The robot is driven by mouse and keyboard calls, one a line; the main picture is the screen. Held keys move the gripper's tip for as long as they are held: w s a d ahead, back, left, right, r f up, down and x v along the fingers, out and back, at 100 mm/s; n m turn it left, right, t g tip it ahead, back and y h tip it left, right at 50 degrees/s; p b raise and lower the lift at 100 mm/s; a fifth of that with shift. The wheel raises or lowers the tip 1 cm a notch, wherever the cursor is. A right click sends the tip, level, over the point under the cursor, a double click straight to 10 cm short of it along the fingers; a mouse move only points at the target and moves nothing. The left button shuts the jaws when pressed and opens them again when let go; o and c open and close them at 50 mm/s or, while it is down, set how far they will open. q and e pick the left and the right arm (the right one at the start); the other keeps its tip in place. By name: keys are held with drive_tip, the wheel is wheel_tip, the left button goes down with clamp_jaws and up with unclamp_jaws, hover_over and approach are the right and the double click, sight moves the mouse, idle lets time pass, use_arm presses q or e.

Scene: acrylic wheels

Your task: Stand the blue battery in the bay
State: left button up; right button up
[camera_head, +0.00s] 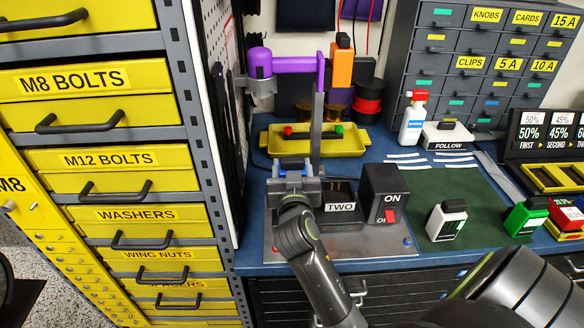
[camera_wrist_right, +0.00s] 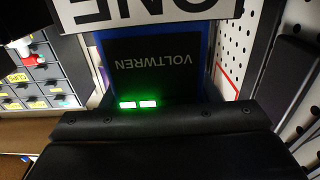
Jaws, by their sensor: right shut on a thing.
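The blue battery (camera_wrist_right: 158,68) has a dark face marked VOLTWREN, upside down in the right wrist view, with two lit green bars. In the head view only a bit of its blue (camera_head: 292,160) shows at my right gripper (camera_head: 293,176). The gripper is shut on the battery. It is over the left part of the charging dock (camera_head: 330,247), left of the TWO label (camera_head: 341,208). A white ONE label (camera_wrist_right: 150,10) shows just beyond the battery in the wrist view. The gripper and arm hide the left bay, so I cannot tell whether the battery is seated. My left gripper is not in view.
A dark box (camera_head: 388,185) with a red ON switch stands right of the TWO bay. White (camera_head: 447,221), green (camera_head: 526,217) and red (camera_head: 565,215) battery-like blocks stand further right. A yellow tray (camera_head: 350,155) lies behind. Green mat around the white block is mostly clear.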

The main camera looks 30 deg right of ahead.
drive_tip(key=shift+f+b, duration=0.85)
drive_tip(key=shift+f, duration=0.1)
drive_tip(key=shift+r, duration=0.1)
drive_tip(key=o, duration=1.4)
